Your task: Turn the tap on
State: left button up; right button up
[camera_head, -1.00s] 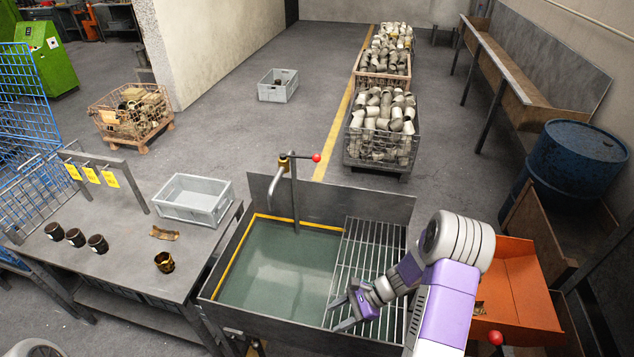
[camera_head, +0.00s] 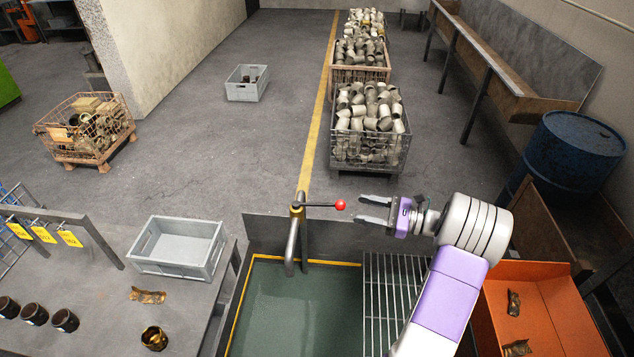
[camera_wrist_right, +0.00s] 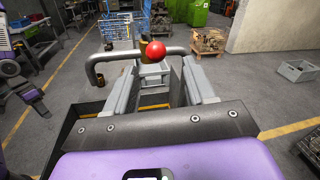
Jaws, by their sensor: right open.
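The tap (camera_head: 293,235) stands at the back of the sink, its spout reaching down over the green water. Its lever ends in a red ball (camera_head: 340,205) that points right. My right gripper (camera_head: 360,208) is open just right of the red ball, fingers pointing left at about the same place in the picture. In the right wrist view the red ball (camera_wrist_right: 156,50) shows just beyond and between the two open fingers (camera_wrist_right: 160,80). I see no contact. My left gripper is not in the head view; a purple and grey part of mine shows at the left edge of the wrist view.
The sink (camera_head: 262,345) has green water at left and a metal grate (camera_head: 392,300) at right. An orange tray (camera_head: 545,300) lies to the right. A grey crate (camera_head: 178,246) and several dark rings stand on the left table. A wire bin of parts (camera_head: 368,150) stands behind.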

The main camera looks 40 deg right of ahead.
aim_at(345, 205)
jog(key=w+a, duration=0.1)
jog(key=w+a+p, duration=0.1)
jog(key=a, duration=0.1)
jog(key=shift+r, duration=0.35)
jog(key=x, duration=0.2)
jog(key=shift+w+f+p, duration=0.15)
jog(key=shift+w+p, duration=0.15)
jog(key=shift+w, duration=0.05)
jog(key=shift+w+a, duration=0.25)
jog(key=shift+w, duration=0.15)
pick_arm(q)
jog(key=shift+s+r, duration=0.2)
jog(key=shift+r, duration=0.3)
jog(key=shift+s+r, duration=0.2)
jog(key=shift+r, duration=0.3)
pick_arm(e)
jog(key=shift+s, duration=0.1)
